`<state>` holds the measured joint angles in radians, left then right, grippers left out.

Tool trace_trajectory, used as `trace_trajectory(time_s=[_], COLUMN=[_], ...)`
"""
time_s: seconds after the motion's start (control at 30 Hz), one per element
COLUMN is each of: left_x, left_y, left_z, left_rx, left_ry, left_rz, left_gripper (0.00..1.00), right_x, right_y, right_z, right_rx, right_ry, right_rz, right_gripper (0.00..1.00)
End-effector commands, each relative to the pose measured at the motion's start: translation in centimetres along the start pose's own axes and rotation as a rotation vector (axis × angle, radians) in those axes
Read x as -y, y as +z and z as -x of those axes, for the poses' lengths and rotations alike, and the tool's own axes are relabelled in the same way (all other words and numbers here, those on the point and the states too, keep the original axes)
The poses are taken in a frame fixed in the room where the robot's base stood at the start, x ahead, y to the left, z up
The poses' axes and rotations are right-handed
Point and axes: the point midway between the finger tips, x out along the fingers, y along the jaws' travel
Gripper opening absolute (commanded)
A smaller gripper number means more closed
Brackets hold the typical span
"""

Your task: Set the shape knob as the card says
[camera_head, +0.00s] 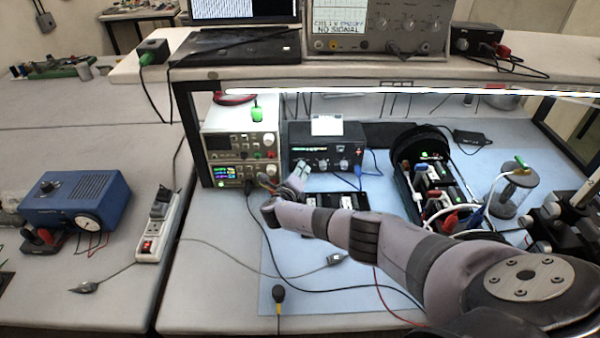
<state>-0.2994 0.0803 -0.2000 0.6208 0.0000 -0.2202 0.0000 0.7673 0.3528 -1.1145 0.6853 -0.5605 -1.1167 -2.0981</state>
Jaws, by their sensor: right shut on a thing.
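The black box (325,141) stands under the shelf at the back of the bench, with a small lit display and a row of knobs low on its front. A white card (327,125) stands on its top; its writing is too small to read. Two knobs (322,164) show on the front. My right gripper (301,172) is at the lower left of this front, shut on a knob there, which the fingers mostly hide. Its pointer cannot be made out. My left gripper is not in view.
A power supply (240,145) stands close left of the box. A black case with leads (430,185) and a clear cylinder (514,192) stand to the right. Cables cross the blue mat (330,290). A blue box (75,200) and power strip (160,225) lie left.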

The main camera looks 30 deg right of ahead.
Motion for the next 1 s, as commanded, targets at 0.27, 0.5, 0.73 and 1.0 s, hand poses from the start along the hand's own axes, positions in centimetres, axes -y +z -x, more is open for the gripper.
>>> trace_trajectory(time_s=[0.27,0.5,0.73,1.0], left_x=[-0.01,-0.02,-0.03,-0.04], left_y=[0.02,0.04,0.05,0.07], left_z=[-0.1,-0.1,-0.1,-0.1], left_rx=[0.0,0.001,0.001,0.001], left_ry=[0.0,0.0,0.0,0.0], left_rz=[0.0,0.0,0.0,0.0], left_gripper=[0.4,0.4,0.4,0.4], right_x=[-0.06,-0.06,-0.05,-0.04], right_y=[0.06,0.07,0.06,0.03], right_z=[0.01,0.01,0.0,-0.01], right_rx=[0.002,0.002,0.002,0.001], right_ry=[-0.02,-0.022,-0.021,-0.022], right_rz=[0.05,0.053,0.052,0.052], right_gripper=[0.0,0.0,0.25,0.41])
